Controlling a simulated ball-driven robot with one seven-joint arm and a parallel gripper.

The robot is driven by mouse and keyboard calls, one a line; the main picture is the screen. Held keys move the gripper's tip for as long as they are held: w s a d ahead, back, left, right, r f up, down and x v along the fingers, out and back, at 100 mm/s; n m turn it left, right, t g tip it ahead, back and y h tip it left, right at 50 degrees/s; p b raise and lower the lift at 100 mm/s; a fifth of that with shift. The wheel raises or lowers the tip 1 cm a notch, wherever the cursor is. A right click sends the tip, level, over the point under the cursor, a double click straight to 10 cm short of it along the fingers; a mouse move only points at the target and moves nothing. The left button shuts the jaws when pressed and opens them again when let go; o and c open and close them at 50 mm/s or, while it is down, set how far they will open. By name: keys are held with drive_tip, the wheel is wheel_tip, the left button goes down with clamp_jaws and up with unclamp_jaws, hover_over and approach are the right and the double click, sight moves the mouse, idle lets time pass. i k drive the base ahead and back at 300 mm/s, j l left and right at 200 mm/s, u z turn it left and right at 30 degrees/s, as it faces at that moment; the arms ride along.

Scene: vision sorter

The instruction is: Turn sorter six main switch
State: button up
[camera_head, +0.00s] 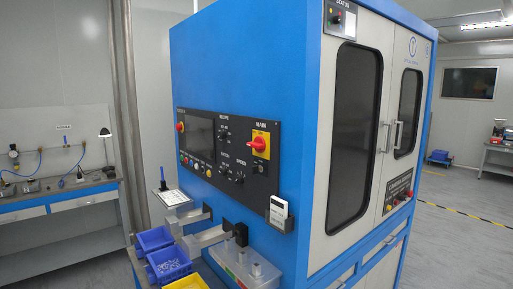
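The main switch (260,144) is a red rotary handle on a yellow plate, under the label MAIN. It sits at the right end of a black control panel (228,150) on the blue side of the sorter (240,70). The handle appears tilted, pointing to the lower left; its exact setting is too small to read. The panel also bears a dark screen (200,135), knobs, coloured buttons and a red mushroom button (180,127). My gripper is not in view, and nothing covers the switch.
Below the panel, trays on brackets, blue bins (168,262), a yellow bin (187,283) and a clear box (243,268) jut out from the sorter. A small white device (279,212) hangs right of them. A workbench (60,205) stands at left. Open floor (450,250) lies at right.

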sight(259, 143)
drive_tip(key=i+j+z, duration=0.25)
drive_tip(key=i+j, duration=0.4)
drive_tip(key=i+j+z, duration=0.25)
drive_tip(key=i+j, duration=0.45)
drive_tip(key=j, duration=0.1)
